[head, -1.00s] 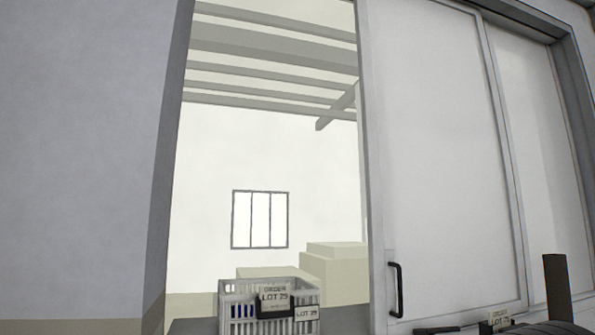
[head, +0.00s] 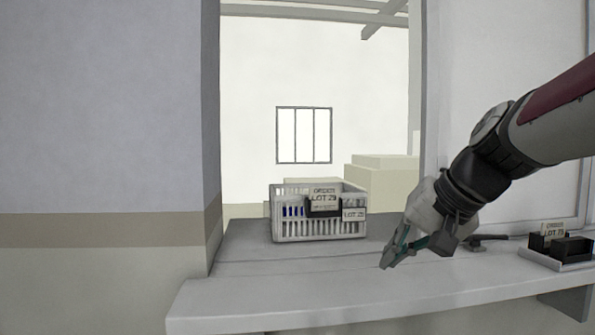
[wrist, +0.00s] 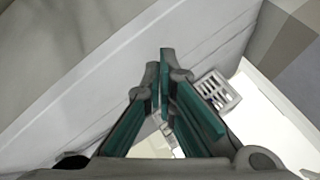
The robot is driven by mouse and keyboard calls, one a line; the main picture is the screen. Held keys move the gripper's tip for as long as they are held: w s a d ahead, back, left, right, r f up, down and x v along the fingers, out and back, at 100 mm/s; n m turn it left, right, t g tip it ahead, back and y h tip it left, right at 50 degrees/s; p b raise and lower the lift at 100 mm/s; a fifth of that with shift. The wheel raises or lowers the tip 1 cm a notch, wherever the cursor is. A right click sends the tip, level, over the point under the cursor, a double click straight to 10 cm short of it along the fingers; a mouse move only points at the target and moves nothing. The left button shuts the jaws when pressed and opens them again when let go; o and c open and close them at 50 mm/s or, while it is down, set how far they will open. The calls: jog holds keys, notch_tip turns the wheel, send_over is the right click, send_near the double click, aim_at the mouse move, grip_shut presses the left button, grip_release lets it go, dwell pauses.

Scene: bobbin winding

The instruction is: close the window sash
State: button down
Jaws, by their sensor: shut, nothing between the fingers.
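The window sash (head: 480,70) is a pale sliding panel on the right of the head view. Its left upright edge (head: 430,90) stands well to the right of the wall's edge, so the window is open. My gripper (head: 388,262) is shut and empty, pointing down and left above the sill (head: 290,290), in front of the lower left part of the sash. I cannot tell if it touches anything. The sash's black handle does not show now; my arm covers that part. In the wrist view, the green-padded fingers (wrist: 165,62) are together at the tips.
A white slatted crate (head: 290,230) with lot cards stands in the opening, left of my gripper; it also shows in the wrist view (wrist: 222,92). A black holder with a lot card (head: 556,246) sits on the sill at right. The front left sill is clear.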

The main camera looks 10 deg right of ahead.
jog(key=w+d+r+m+t+y, duration=0.1)
jog(key=w+d+r+m+t, duration=0.2)
jog(key=w+d, duration=0.55)
jog(key=w+d+r+m+t, duration=0.25)
jog(key=w+d, duration=0.35)
jog(key=d, duration=0.5)
jog(key=d+r+m+t+h+b, duration=0.1)
jog(key=d+r+m+t, duration=0.15)
jog(key=d, duration=0.75)
jog(key=d+r+m+t+h+b, duration=0.1)
jog(key=d+r+t, duration=0.15)
jog(key=d, duration=0.65)
jog(key=w+a+p, duration=0.4)
jog(key=w, duration=0.5)
jog(key=shift+w+a+f, duration=0.3)
jog(key=shift+a+f, duration=0.05)
jog(key=shift+a, duration=0.05)
jog(key=shift+g, duration=0.25)
